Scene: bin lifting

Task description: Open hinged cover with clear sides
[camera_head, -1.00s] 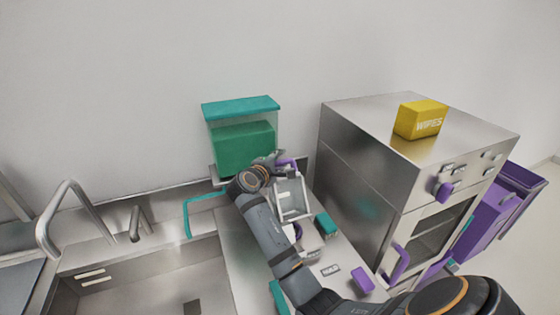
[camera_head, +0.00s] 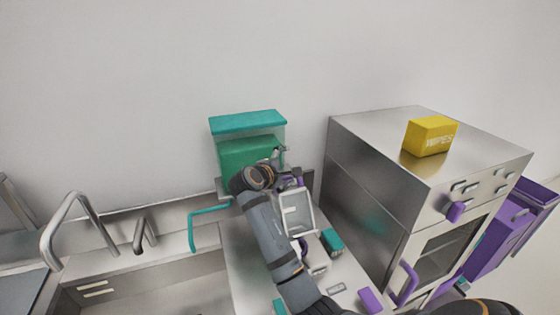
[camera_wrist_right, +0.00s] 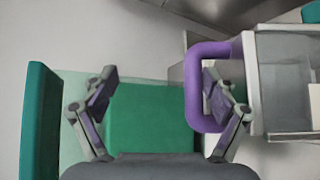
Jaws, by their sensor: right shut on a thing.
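The hinged cover (camera_head: 296,212) is a small light-framed box with clear panels, on the counter between the teal-lidded box and the oven. In the right wrist view its frame and clear side (camera_wrist_right: 285,90) are at the right, with a purple loop handle (camera_wrist_right: 191,112) on it. My right gripper (camera_head: 280,158) is at the cover's top end, by the handle. In the right wrist view my right gripper (camera_wrist_right: 158,85) has its fingers spaced apart, and the right finger overlaps the handle loop. The exact contact is hard to see. My left gripper is not in view.
A clear box with a teal lid (camera_head: 247,122) and green contents stands behind the gripper. A steel oven (camera_head: 365,185) with a yellow wipes box (camera_head: 430,136) on top is close at right. A sink with a faucet (camera_head: 62,220) lies left. Small teal and purple items are nearby.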

